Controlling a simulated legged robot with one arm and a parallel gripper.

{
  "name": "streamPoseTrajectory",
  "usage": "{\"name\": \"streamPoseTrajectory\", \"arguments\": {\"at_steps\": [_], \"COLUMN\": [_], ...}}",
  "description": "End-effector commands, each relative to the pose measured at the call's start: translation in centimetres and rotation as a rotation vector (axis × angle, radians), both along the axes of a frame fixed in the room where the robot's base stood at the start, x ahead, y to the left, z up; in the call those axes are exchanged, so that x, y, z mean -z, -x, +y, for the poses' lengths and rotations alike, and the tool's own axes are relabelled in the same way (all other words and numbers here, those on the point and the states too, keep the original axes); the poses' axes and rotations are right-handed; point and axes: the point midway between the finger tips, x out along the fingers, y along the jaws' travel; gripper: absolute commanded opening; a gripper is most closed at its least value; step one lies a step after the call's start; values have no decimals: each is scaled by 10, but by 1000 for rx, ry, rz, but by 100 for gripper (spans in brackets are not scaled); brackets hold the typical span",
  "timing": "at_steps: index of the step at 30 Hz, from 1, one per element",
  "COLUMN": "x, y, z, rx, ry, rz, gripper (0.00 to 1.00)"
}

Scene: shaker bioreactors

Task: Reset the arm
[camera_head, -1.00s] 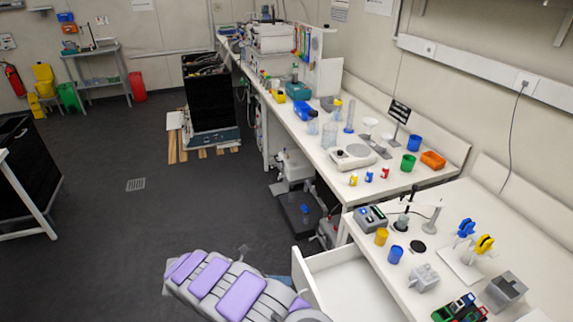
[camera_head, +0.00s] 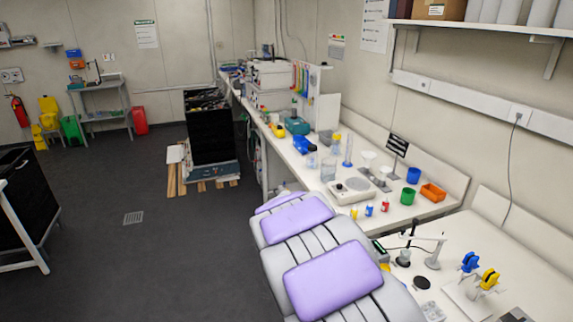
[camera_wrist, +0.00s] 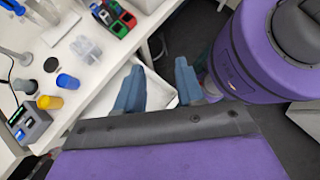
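My arm (camera_head: 330,275), with purple pads on grey links, rises from the bottom centre of the head view and covers part of the near bench. My gripper is outside the head view. In the wrist view my gripper (camera_wrist: 159,82) shows two blue-grey fingers standing well apart. Nothing is held between them. A white open drawer (camera_wrist: 160,88) lies below and beyond the fingers. My own purple body fills the right side of that view.
The near bench (camera_head: 505,240) holds a blue and yellow item (camera_head: 488,278). In the wrist view a yellow cup (camera_wrist: 50,102), a blue cup (camera_wrist: 67,81) and a small device (camera_wrist: 30,122) stand on the bench at left. Open dark floor (camera_head: 150,265) lies to the left.

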Motion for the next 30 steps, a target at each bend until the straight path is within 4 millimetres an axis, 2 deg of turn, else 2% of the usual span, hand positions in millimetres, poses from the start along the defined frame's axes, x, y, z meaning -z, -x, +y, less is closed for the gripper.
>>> {"name": "streamPoseTrajectory", "arguments": {"at_steps": [6, 14, 24, 30], "x": [-20, -30, -31, -27], "y": [51, 111, 182, 208], "z": [-14, -13, 10, 26], "rx": [249, 546, 933, 1096], "ry": [-70, -155, -264, -310], "rz": [-185, -377, -581, -653], "gripper": [38, 38, 38, 38]}}
